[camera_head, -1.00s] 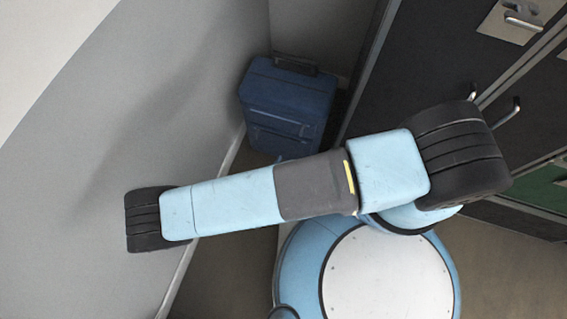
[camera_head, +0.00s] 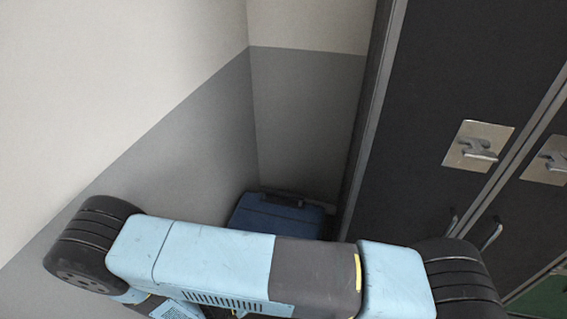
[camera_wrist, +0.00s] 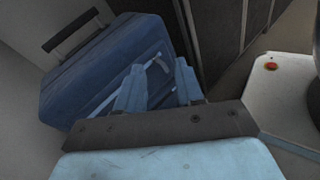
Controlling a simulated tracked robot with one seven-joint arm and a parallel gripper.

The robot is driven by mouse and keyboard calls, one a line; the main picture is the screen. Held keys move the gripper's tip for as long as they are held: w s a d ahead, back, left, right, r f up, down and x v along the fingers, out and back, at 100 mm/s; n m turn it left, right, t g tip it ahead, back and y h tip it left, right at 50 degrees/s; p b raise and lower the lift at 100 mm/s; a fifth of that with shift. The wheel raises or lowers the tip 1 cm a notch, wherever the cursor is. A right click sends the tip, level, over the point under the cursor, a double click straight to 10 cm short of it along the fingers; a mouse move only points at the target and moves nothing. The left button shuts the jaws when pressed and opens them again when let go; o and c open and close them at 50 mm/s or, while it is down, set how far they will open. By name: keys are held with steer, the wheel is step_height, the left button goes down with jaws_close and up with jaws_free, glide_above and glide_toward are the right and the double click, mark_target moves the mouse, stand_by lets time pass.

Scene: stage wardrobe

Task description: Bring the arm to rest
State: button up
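My arm (camera_head: 215,255) stretches across the bottom of the head view, pale blue with dark joints at both ends. Its left end bends down, and part of a further link shows below it. In the wrist view my gripper (camera_wrist: 159,65) has two pale blue fingers standing apart, with nothing held between them. Behind the fingers is a blue suitcase (camera_wrist: 75,90), and I cannot tell how far away it is. In the head view the suitcase (camera_head: 275,217) stands in the corner, its lower part hidden by my arm.
A wall (camera_head: 120,75), pale above and grey below, runs along the left. Dark locker doors (camera_head: 450,75) with metal handles (camera_head: 478,146) stand close on the right. A green panel (camera_head: 545,297) shows at the lower right. The space between wall and lockers is narrow.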

steer(key=w+d+r+m+g, duration=0.1)
steer(key=w+r+m+g, duration=0.3)
steer(key=r, duration=0.5)
steer(key=w+r+m+g, duration=0.3)
steer(key=r+m, duration=0.2)
steer(key=r, duration=0.4)
steer(key=w+d+r+m+g+y, duration=0.2)
steer(key=d+r+m, duration=0.15)
steer(key=r, duration=0.45)
steer(key=w+d+r+m+g+y, duration=0.1)
steer(key=w+d+r+m+g, duration=0.1)
steer(key=d+r, duration=0.45)
steer(key=s+d+r+m+t+y, duration=0.3)
steer(key=d+r, duration=0.7)
steer(key=r, duration=0.4)
steer(key=s+d+r+m+t+y, duration=0.3)
steer(key=s+d+r+m+y, duration=0.3)
steer(key=d+r, duration=0.3)
step_height(320, 180, up, 5)
steer(key=shift+d+f+t, duration=0.1)
steer(key=shift+d+t, duration=0.25)
steer(key=shift+t, duration=0.05)
